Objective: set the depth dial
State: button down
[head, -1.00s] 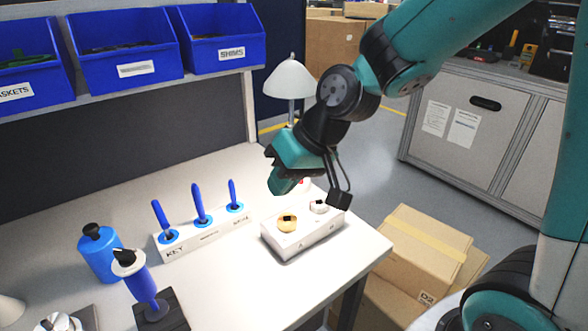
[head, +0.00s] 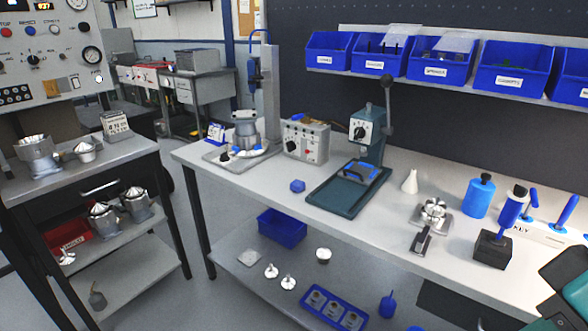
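A green bench press (head: 372,140) stands upright on the workbench, with a lever on its right side. A white panel on its head carries a round black dial (head: 359,133); its marks are too small to read. A grey control box (head: 306,142) stands to its left, with a dark knob (head: 293,143) and a red button. I cannot tell from the picture which of these is the depth dial. My gripper's fingers are not visible.
A metal fixture (head: 433,213), blue bottle (head: 479,197) and tool on a black block (head: 493,249) stand right of the press. A blue hexagonal piece (head: 297,186) lies left of it. Blue bins (head: 441,62) line the shelf above. Another bench (head: 75,170) stands left.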

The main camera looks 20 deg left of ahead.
aim_at(359, 132)
jog(key=u, duration=0.45)
jog(key=i, duration=1.2)
jog(key=z, duration=0.1)
